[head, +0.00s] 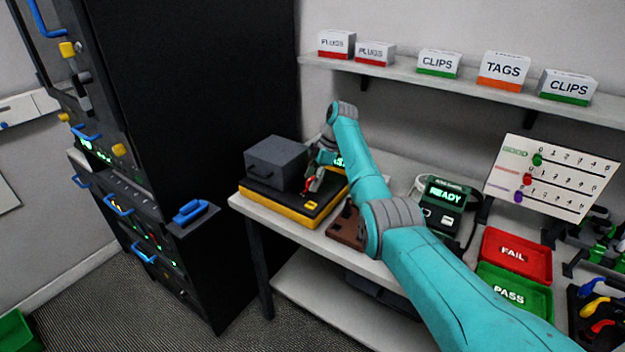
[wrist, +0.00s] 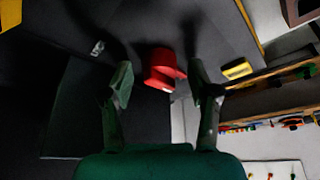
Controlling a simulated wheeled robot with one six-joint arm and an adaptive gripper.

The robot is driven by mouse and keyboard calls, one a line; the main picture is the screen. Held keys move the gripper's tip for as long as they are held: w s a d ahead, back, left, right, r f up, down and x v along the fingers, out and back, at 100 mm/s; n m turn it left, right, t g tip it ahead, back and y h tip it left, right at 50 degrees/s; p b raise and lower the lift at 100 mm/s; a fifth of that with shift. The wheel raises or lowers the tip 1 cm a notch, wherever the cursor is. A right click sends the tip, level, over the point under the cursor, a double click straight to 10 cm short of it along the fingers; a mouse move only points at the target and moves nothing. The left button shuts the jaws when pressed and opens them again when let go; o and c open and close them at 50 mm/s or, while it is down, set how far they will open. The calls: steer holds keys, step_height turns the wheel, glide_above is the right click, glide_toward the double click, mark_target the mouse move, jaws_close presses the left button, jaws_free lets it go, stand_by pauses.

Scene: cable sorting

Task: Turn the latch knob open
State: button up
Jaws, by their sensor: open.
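The red latch knob (wrist: 160,72) sits on a dark surface in the wrist view, with a short tab pointing right. In the head view the knob (head: 307,184) is small and partly hidden by my gripper (head: 314,181). It is on the black and yellow case (head: 283,211), on the left part of the bench. My gripper is open, with one finger to each side of the knob in the wrist view. The right finger is close to the tab; I cannot tell whether they touch.
A grey box (head: 276,163) with a handle stands on the case, left of my gripper. A brown block (head: 345,228) lies to the right. A black rack (head: 195,120) stands at the left.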

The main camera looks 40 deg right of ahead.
steer(key=v, duration=1.2)
stand_by(0.3)
